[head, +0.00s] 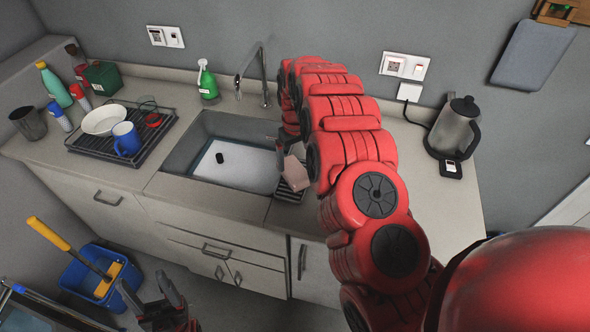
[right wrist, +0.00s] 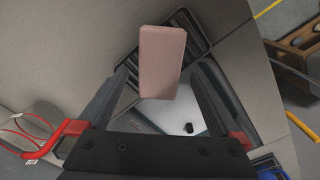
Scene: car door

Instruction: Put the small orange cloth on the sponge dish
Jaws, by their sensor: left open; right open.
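A pale pink block-like piece (head: 297,173) stands out at the sink's right edge, over a dark ribbed dish (head: 290,192). No clearly orange cloth shows; I cannot tell whether this piece is it. In the right wrist view the piece (right wrist: 162,60) lies between and beyond the fingertips of my right gripper (right wrist: 160,76), with the ribbed dish (right wrist: 186,24) behind it. I cannot tell whether it touches the dish. My right gripper is open, with gaps beside the piece; my arm partly hides it in the head view. My left gripper (head: 162,303) is open and empty, low in front of the cabinets.
The sink (head: 232,165) holds a small black object (head: 220,158). A faucet (head: 264,75) and green spray bottle (head: 207,83) stand behind it. A dish rack (head: 160,138) with a blue mug (head: 126,138) is left, a kettle (head: 455,128) right. A blue bucket (head: 90,275) stands below.

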